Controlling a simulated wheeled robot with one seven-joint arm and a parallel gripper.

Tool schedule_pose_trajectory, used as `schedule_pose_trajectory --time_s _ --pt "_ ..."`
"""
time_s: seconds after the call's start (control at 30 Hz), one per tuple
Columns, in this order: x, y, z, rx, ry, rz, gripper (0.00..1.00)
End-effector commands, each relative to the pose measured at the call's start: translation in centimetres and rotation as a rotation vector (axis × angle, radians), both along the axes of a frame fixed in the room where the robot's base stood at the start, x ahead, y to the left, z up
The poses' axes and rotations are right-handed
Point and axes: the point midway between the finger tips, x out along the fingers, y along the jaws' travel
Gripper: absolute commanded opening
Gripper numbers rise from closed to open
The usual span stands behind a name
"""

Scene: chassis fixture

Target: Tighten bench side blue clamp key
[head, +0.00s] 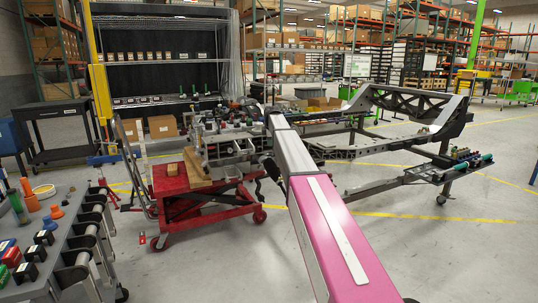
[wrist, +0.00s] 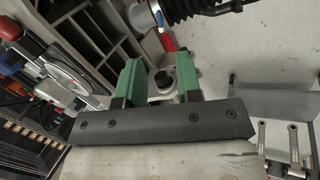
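My gripper (wrist: 159,62) shows in the wrist view with two green fingers set apart. A dark round knob (wrist: 163,80) on a pale bracket shows in the gap between the fingers. I cannot tell its depth, and I see no finger touching it. A small blue patch (wrist: 10,69) shows at the left edge of the wrist view, too small to name as the clamp key. In the head view the fixture (head: 228,146) stands beyond the end of my arm. No blue clamp key can be made out there, and my gripper cannot be made out.
A red lift cart (head: 185,187) stands under the fixture. A large dark chassis frame (head: 400,100) extends to the right. A grey tool table (head: 62,262) with bottles and small boxes is at lower left. Shelving (head: 160,57) stands behind. Open floor lies at right front.

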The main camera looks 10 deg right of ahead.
Motion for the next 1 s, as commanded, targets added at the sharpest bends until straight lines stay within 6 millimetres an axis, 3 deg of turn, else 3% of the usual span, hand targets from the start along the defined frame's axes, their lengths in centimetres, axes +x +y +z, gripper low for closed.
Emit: schedule_pose_trajectory --time_s 0.5,0.9,1.0 --pt "3.5 0.0 -7.6 0.001 0.000 -0.002 0.33" --pt "3.8 0.0 -8.7 0.001 0.000 -0.002 0.33" --pt "3.8 0.0 -8.7 0.001 0.000 -0.002 0.00"
